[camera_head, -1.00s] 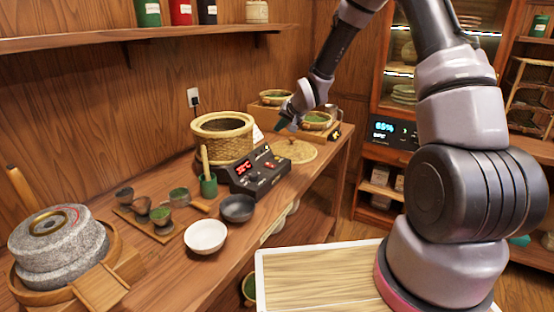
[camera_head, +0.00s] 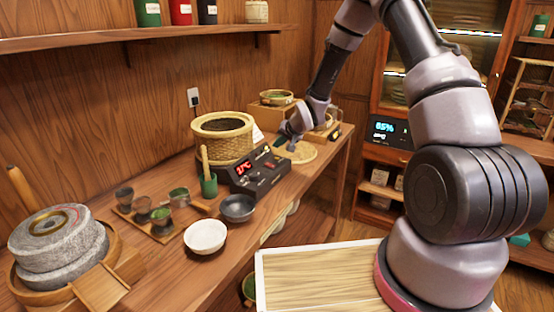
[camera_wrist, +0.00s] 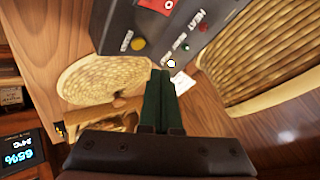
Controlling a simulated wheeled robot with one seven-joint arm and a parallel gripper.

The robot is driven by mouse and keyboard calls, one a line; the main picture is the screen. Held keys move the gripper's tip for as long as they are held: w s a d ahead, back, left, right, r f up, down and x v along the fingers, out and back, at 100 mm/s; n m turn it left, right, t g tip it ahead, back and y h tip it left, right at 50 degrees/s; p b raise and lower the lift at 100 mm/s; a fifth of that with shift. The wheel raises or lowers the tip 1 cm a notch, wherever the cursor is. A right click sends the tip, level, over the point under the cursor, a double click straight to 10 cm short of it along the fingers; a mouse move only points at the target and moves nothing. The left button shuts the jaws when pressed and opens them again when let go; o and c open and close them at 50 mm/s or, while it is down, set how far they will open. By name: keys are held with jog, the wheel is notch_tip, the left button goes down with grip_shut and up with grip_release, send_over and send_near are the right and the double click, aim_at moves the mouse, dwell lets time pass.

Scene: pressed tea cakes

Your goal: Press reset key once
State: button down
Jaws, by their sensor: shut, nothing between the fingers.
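Small labels are printed there; I cannot surely read which marks reset. My gripper (camera_head: 281,141) is shut and empty, near the box's far end. Its green fingertips (camera_wrist: 160,73) appear just beside the pale key; contact cannot be told.
A woven basket pot (camera_head: 222,138) stands behind the box, close to my gripper. A round woven mat (camera_head: 303,153) lies beyond the box. A green cup with a whisk (camera_head: 208,186) and a dark bowl (camera_head: 238,208) stand in front. A wall shelf (camera_head: 140,38) hangs above.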

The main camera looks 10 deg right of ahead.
jog(key=shift+f, duration=1.4)
jog(key=shift+f, duration=0.1)
dwell(0.9)
jog(key=shift+f, duration=0.3)
jog(key=shift+f, duration=0.4)
dwell(0.6)
jog(key=shift+r, duration=0.8)
jog(key=shift+r, duration=0.15)
jog(key=shift+r, duration=2.35)
